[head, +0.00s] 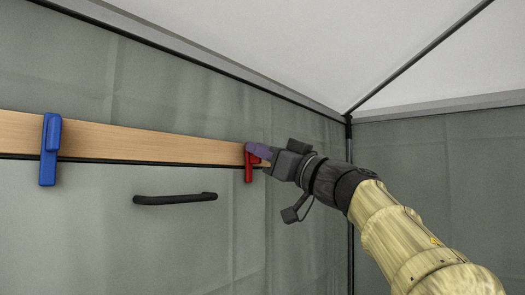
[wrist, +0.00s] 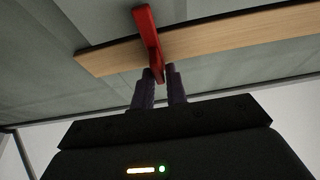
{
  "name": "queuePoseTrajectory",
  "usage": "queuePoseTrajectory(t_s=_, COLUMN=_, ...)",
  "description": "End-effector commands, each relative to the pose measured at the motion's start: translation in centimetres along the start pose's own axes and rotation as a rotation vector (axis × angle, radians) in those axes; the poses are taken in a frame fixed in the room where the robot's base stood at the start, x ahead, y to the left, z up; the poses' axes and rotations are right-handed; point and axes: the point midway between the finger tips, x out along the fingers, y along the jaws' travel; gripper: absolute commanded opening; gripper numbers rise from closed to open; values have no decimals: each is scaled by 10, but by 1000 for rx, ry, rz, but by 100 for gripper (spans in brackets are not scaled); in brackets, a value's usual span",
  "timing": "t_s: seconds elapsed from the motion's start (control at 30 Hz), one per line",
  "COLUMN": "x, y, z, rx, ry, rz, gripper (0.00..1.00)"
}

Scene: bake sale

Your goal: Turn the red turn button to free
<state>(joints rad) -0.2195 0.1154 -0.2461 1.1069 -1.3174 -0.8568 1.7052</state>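The red turn button (head: 249,172) is at the right end of a wooden board (head: 150,142) on the green-grey wall. It stands about upright across the board's lower edge, its upper part partly hidden by my fingers. In the wrist view the red turn button (wrist: 147,35) runs across the board (wrist: 215,35), with its near end between my two purple fingertips. My gripper (head: 259,152) is at the button's upper part; it also shows in the wrist view (wrist: 160,73). The fingers are close beside the red end on both sides; whether they press on it cannot be told.
A blue turn button (head: 50,150) sits upright across the board at the left. A black handle (head: 175,199) is on the panel below the board. A dark corner post (head: 349,185) stands to the right, behind my arm. The space in front of the panel is clear.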

Motion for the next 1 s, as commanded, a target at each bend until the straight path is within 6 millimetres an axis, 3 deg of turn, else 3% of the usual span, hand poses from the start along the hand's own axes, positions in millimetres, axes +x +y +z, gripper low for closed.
queuePoseTrajectory(t_s=0.47, x=0, y=0, z=0, rx=-55, ry=-1, rz=-22, gripper=0)
queuePoseTrajectory(t_s=1.0, x=0, y=-2, z=-1, rx=-425, ry=-2, rz=-175, gripper=0)
